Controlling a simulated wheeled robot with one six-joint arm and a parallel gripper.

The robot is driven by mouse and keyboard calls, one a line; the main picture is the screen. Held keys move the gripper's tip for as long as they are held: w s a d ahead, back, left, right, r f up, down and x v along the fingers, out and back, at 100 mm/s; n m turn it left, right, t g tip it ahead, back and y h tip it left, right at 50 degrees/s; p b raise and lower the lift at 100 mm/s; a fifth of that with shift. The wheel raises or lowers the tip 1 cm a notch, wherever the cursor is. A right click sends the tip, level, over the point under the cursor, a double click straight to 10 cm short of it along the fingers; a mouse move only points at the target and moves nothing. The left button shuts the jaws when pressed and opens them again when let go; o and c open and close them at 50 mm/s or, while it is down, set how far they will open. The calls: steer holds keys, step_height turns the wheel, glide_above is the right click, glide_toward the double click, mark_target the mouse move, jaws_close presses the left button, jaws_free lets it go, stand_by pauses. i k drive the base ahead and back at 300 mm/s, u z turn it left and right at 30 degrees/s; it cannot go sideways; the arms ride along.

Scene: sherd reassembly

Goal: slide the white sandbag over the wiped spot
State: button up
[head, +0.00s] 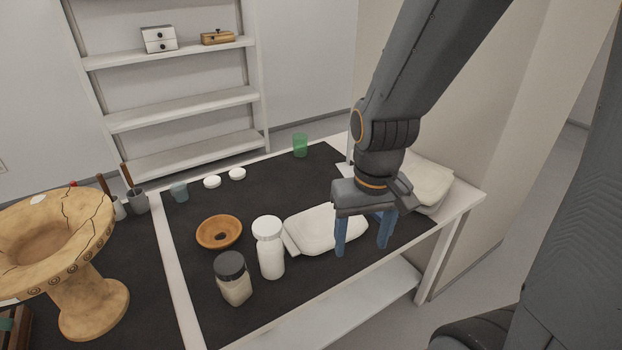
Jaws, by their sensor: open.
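A white, pillow-like bag (312,230), which looks like the sandbag, lies flat on the dark mat in the middle of the table. A flat tab shows at its left end. My gripper (362,250) points down at the right end of this bag, its two blue fingers apart with nothing visibly held between them. The left finger overlaps the bag's right end in the picture; I cannot tell whether it touches. My gripper hides part of the bag's right side. I cannot make out a wiped spot on the mat.
A white jar (270,250) stands close to the bag's left end, with a dark-lidded jar (233,283) and an orange bowl (203,233) farther left. White folded pieces (432,181) lie at the right corner. A cracked vessel (85,290) stands at far left. The mat's back middle is clear.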

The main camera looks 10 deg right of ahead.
mark_target(310, 232)
steer(key=z, duration=1)
steer(key=k, duration=1)
steer(key=u, duration=1)
steer(key=i, duration=0.5)
